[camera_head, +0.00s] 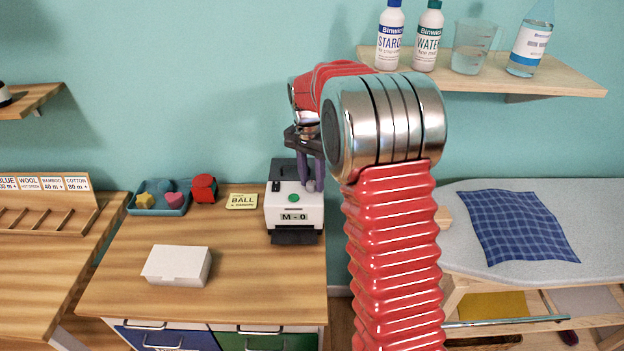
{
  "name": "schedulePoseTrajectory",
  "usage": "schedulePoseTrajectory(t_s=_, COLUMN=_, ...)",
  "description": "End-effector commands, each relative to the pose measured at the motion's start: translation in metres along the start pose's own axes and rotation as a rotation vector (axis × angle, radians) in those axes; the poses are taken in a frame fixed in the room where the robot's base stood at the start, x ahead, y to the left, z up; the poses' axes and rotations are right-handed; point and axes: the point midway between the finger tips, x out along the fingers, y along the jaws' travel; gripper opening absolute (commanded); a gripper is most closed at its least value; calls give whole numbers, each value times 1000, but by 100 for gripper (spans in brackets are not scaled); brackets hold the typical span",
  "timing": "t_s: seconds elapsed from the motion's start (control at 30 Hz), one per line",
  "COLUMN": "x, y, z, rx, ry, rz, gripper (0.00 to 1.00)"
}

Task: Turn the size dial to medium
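A small white and black machine (280,212) stands at the back right of the wooden cabinet top. Its front has a green button (294,198) and a display (293,217) that appears to read "M - 0". My gripper (312,186) points down at the right part of the machine's top, its dark fingers close together. The size dial cannot be made out; the fingers may hide it. I cannot tell whether the fingers touch the machine or hold anything.
A white box (177,265), a blue tray (159,197) of coloured shapes, a red object (204,188) and a yellow "BALL" card (242,201) share the cabinet top. An ironing board (480,258) with blue checked cloth (517,225) stands right. A bottle shelf (560,82) hangs above.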

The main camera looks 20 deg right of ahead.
Motion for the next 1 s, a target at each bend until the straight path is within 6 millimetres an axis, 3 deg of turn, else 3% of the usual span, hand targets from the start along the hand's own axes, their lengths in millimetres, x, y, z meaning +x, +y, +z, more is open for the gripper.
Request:
schedulePoseTrajectory(t_s=0.17, x=0, y=-1, z=1, rx=-2, ry=-1, rz=-1, gripper=43)
schedulePoseTrajectory(t_s=0.57, x=-8, y=-2, z=2, rx=-3, ry=-1, rz=-4, gripper=43)
schedulePoseTrajectory(t_s=1.0, x=-75, y=-2, z=2, rx=-3, ry=0, rz=-5, gripper=43)
